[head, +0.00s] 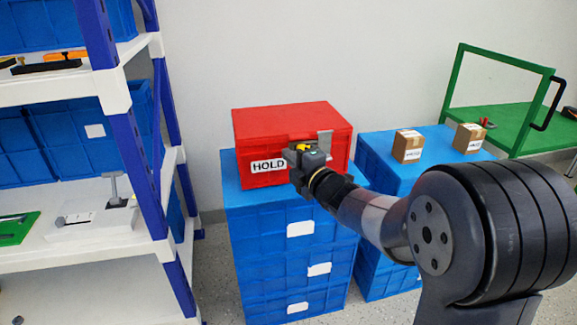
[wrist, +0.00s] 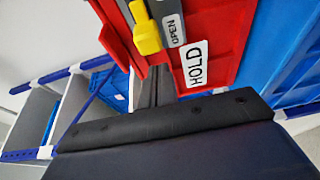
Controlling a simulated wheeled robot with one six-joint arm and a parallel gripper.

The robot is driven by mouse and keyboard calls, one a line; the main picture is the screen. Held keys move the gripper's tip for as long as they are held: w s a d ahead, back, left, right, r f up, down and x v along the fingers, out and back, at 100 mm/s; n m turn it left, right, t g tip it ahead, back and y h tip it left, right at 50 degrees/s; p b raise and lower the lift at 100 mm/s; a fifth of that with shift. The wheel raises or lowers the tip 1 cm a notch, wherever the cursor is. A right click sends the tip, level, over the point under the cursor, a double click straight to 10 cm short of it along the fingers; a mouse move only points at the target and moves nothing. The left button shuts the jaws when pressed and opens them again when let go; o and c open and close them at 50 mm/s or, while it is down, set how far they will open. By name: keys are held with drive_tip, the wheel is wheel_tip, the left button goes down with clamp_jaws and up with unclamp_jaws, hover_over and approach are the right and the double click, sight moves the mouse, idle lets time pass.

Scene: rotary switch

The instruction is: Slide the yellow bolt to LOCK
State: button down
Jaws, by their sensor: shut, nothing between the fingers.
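The yellow bolt (wrist: 147,38) is in the wrist view, on a grey strip on the front of the red box (head: 285,121). An OPEN label (wrist: 174,30) lies just beside it on the strip; no LOCK label is visible. In the head view only a little of the yellow bolt (head: 302,147) shows above my gripper (head: 298,156), which hides the rest. My gripper is shut and empty, at the front of the box. In the wrist view its grey fingers (wrist: 152,88) end close to the bolt; I cannot tell whether they touch it.
A HOLD label (head: 268,165) is on the box front. The box stands on stacked blue crates (head: 290,260). More blue crates (head: 372,152) with two small cartons stand to the right, beside a green cart (head: 520,125). A shelf rack (head: 130,170) stands at the left.

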drive_tip(key=shift+w+d, duration=0.25)
drive_tip(key=shift+d, duration=0.6)
drive_tip(key=shift+w+d+p, duration=0.15)
drive_tip(key=shift+w+d, duration=0.1)
drive_tip(key=shift+d, duration=0.6)
drive_tip(key=shift+w+d+p, duration=0.15)
drive_tip(key=shift+w+d, duration=0.1)
drive_tip(key=shift+d, duration=0.55)
